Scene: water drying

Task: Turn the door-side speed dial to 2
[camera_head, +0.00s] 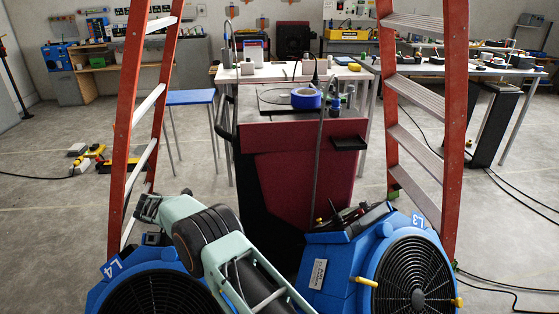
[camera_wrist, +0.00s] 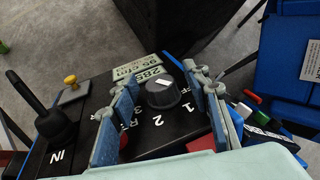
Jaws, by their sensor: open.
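A dark round speed dial (camera_wrist: 163,94) with a white mark on top sits on a black panel (camera_wrist: 92,97) in the wrist view. White digits, including 1 and 2, are printed on the near side of the dial. I cannot tell exactly which digit the mark points to. My gripper (camera_wrist: 160,76) is open, with one blue finger left of the dial and one right of it. Contact with the dial cannot be made out. In the head view my arm reaches over the left blue blower (camera_head: 160,292), labelled L4, and its dial is hidden there. A second blue blower (camera_head: 345,262), labelled L3, stands at the right.
A black lever (camera_wrist: 50,122) and yellow knob (camera_wrist: 70,81) stand left of the dial. Red ladder legs (camera_head: 127,130) rise behind L4, with another red ladder (camera_head: 455,130) near L3. A dark red cart (camera_head: 290,170) stands between. Cables cross the right floor.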

